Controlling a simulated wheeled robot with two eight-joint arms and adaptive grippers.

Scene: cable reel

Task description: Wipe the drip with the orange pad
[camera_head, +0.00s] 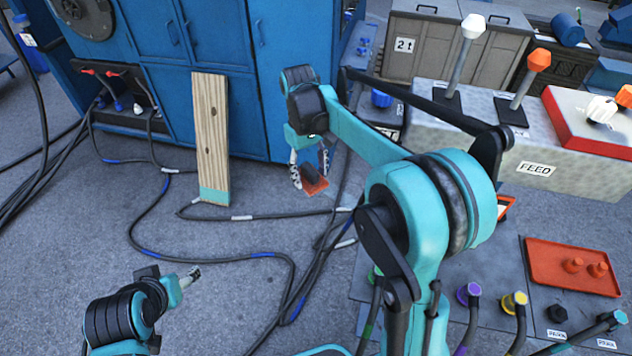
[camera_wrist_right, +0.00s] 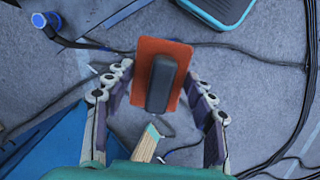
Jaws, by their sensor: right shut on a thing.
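The orange pad (camera_head: 316,187) has a dark handle and is beside the blue cabinet's base in the head view. My right gripper (camera_head: 309,168) is shut on it, fingers pointing down. In the right wrist view the pad (camera_wrist_right: 174,48) lies ahead between the fingers of my right gripper (camera_wrist_right: 162,80), with the dark handle facing the camera. I cannot tell whether the pad touches the floor. My left gripper (camera_head: 187,278) is low at left, away from the pad; its finger opening is unclear. I cannot make out the drip in either view.
A wooden plank (camera_head: 213,130) with a teal end leans on the blue cabinet (camera_head: 222,40). Black cables (camera_head: 165,255) cross the grey floor. At right are a panel with levers marked FEED (camera_head: 440,120) and an orange tray (camera_head: 545,268) with small orange pieces.

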